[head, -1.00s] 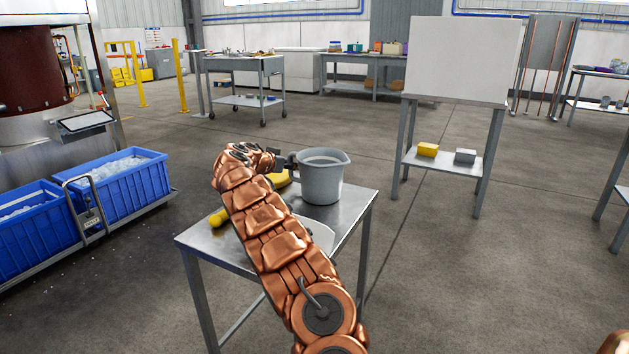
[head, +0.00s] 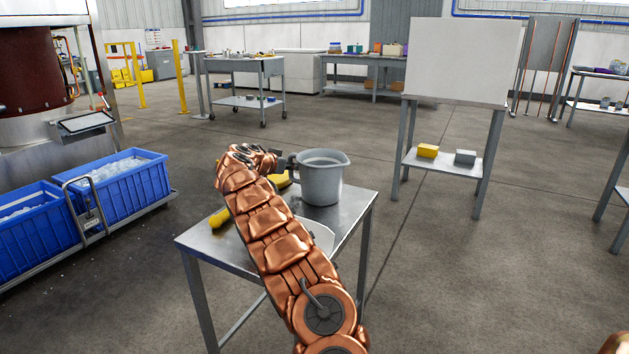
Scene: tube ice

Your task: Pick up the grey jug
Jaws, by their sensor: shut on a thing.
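The grey jug (head: 322,182) stands upright at the back of the small metal table (head: 348,214), with its spout to the right. My gripper (head: 284,164) is at the jug's left side, at its handle, and is shut on it. My copper arm reaches up from the bottom of the view and hides part of the table. The jaws are small and partly hidden by my wrist. I cannot tell whether the jug's base touches the table.
A yellow object (head: 220,217) lies on the table, partly behind my arm. A pale flat item (head: 318,234) lies right of my arm. Blue crates of ice (head: 128,192) stand at the left. A white board (head: 462,60) stands behind. Open floor lies to the right.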

